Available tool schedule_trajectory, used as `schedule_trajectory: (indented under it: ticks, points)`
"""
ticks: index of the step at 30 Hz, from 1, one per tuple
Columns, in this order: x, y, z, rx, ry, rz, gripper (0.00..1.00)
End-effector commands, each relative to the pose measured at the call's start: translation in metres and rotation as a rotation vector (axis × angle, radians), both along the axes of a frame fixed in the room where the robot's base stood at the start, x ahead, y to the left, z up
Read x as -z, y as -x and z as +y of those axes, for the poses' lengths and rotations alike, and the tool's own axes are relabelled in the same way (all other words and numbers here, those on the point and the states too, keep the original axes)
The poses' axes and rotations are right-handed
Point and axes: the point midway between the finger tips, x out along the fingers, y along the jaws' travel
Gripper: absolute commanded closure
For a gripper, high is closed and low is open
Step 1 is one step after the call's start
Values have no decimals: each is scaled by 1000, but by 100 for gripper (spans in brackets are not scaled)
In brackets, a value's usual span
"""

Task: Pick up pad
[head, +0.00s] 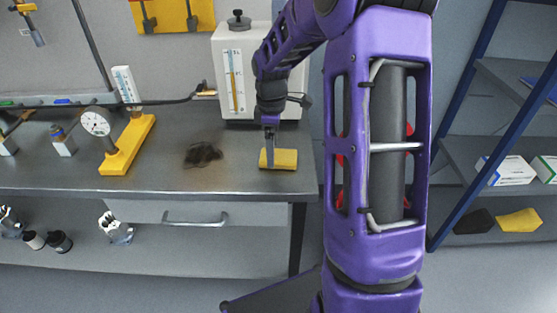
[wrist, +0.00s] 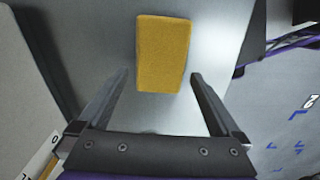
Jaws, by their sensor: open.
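The pad is a yellow rectangular block (head: 284,160) lying flat on the grey workbench near its right end. In the wrist view the pad (wrist: 163,53) lies beyond the fingertips, roughly centred between them. My gripper (head: 269,150) points down at the pad in the head view, where a finger overlaps the pad's left part. In the wrist view my gripper (wrist: 160,75) is open and empty, with a finger on each side. I cannot tell the exact height of the fingertips above the bench.
A white box with a gauge (head: 233,75) stands behind the pad. A dark bristly clump (head: 203,154) lies left of it, and a yellow stand with a dial (head: 128,145) is further left. The bench (head: 235,177) is clear between clump and pad. Blue-framed shelves (head: 485,70) stand at right.

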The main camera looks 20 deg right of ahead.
Motion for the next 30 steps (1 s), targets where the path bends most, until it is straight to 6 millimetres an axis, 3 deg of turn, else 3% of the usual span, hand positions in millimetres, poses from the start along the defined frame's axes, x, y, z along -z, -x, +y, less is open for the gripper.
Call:
schedule_trajectory:
  ticks: [3,10,22,30]
  points:
    - [18,1,1,0,-1,2,0]
    - [20,0,0,1,0,-1,0]
    - [19,0,0,1,0,0,70]
    - [17,0,0,1,0,-1,73]
